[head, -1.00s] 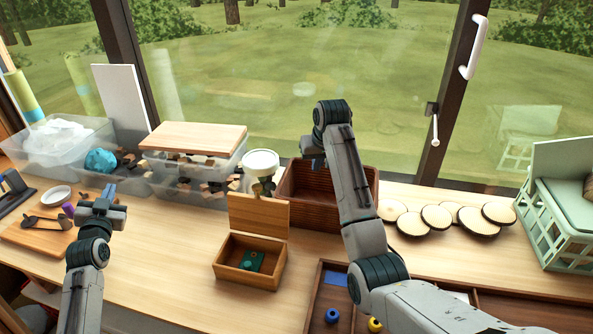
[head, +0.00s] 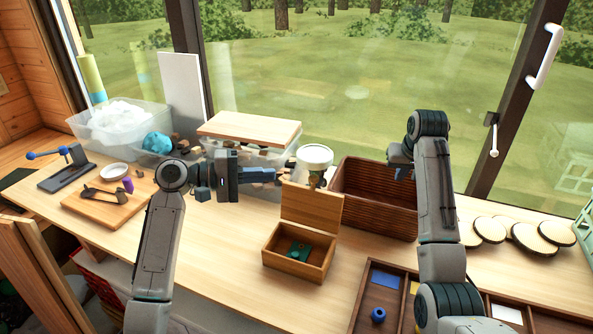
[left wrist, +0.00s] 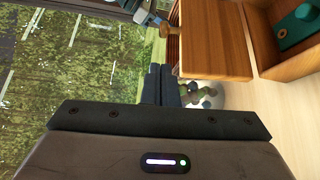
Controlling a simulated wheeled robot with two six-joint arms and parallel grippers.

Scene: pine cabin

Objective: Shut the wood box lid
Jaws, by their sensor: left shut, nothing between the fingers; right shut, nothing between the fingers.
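The small wood box (head: 298,255) stands on the bench with its lid (head: 312,205) raised upright at the back edge. A dark green object (head: 299,251) lies inside the box. In the left wrist view the lid (left wrist: 212,40) and part of the box (left wrist: 262,45) show at the upper right. My left gripper (head: 278,175) is shut and empty, just behind and left of the lid's top edge, pointing right. Its fingers also show in the left wrist view (left wrist: 160,85). My right gripper (head: 399,165) is shut and empty, over the dark wooden crate, well right of the lid.
The dark slatted crate (head: 375,205) stands right behind the box. A white-lidded jar (head: 315,158) is close behind the lid. Clear bins (head: 118,135) line the window, one topped by a board (head: 250,129). A divided tray (head: 365,308) is at front right. Bench left of the box is clear.

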